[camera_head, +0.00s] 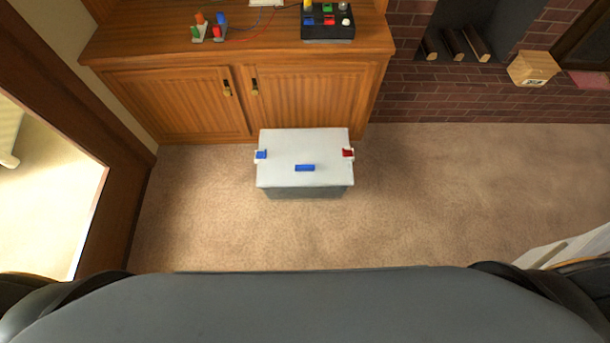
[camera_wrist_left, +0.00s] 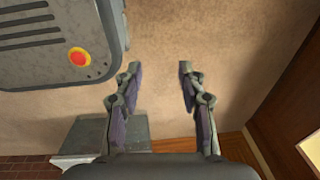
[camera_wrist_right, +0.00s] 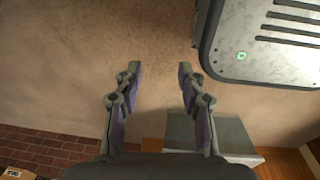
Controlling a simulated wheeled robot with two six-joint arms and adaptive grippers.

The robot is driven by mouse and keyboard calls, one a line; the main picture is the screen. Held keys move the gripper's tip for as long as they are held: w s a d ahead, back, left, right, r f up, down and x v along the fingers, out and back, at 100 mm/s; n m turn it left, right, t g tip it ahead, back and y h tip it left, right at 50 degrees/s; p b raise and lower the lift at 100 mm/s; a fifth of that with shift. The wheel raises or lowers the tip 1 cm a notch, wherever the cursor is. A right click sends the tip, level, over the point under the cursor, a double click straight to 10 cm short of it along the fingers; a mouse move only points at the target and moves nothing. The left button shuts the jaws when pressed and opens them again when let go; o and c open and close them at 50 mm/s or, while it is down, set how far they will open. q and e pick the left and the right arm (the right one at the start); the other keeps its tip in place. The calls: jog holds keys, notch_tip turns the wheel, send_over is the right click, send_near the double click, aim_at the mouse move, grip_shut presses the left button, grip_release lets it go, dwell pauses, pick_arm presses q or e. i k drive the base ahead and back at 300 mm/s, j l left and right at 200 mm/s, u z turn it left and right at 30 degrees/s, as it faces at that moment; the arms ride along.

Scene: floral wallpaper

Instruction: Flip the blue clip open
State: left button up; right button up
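A storage box with a white lid (camera_head: 285,143) and grey body stands on the carpet in the head view. A blue clip (camera_head: 261,155) is on its left edge; I cannot tell whether it is open or shut. A red clip (camera_head: 348,153) is on the right edge, and a blue handle (camera_head: 305,168) is on the lid's front part. My left gripper (camera_wrist_left: 159,68) is open and empty above bare carpet. My right gripper (camera_wrist_right: 159,68) is also open and empty. Part of the box shows in the left wrist view (camera_wrist_left: 80,138) and right wrist view (camera_wrist_right: 232,135), apart from both grippers.
A wooden cabinet (camera_head: 180,100) stands right behind the box. It carries a black panel with coloured blocks (camera_head: 328,28) and other small items. A brick fireplace (camera_head: 430,95) is at the back right, and a dark door frame (camera_head: 125,215) at left. Carpet around the box is clear.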

aim_at(259, 154)
jog(key=i+j+z, duration=0.35)
jog(key=i+j, duration=0.2)
jog(key=j, duration=0.2)
jog(key=i+j+z, duration=0.2)
jog(key=j, duration=0.2)
